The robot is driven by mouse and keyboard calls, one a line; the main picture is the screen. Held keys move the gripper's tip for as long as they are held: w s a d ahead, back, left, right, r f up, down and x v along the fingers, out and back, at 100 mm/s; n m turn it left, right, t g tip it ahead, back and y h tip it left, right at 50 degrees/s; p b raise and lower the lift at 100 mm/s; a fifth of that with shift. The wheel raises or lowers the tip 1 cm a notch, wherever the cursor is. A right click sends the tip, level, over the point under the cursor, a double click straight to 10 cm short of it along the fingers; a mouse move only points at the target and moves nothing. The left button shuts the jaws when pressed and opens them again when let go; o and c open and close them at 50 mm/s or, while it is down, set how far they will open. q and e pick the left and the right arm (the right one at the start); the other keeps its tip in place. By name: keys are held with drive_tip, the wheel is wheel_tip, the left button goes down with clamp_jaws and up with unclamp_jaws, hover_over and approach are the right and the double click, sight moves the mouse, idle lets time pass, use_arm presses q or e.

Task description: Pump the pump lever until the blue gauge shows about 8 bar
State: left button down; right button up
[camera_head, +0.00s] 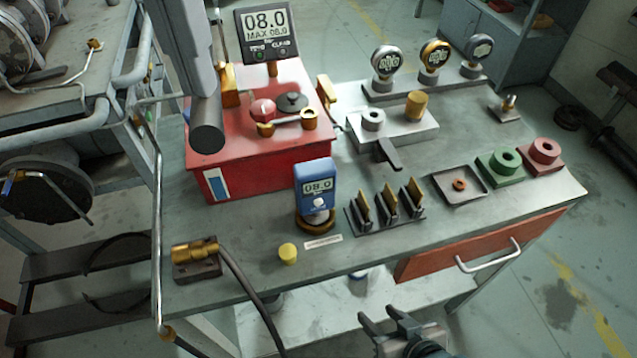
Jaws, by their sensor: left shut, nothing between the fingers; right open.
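The blue gauge (316,188) stands upright near the bench's front edge and its screen reads 08.0. A black display (267,34) behind the red pump box (262,150) reads 08.0, with MAX 08.0 below. A large grey bar with a dark cylindrical end (207,125) hangs over the box's left side; it may be the pump lever, but I cannot tell for sure. It hides part of the box. My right gripper (388,317) is open and empty, in front of the bench and below its top. I see no fingers of my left gripper.
Round dial gauges (434,57) stand at the back of the bench. A slotted holder (386,212), a small tray (459,185) and green (500,165) and red blocks (542,154) line the right. A brass fitting with a hose (196,253) sits at front left.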

use_arm(q)
drive_tip(key=shift+r+p, duration=1.45)
drive_tip(key=shift+r, duration=1.05)
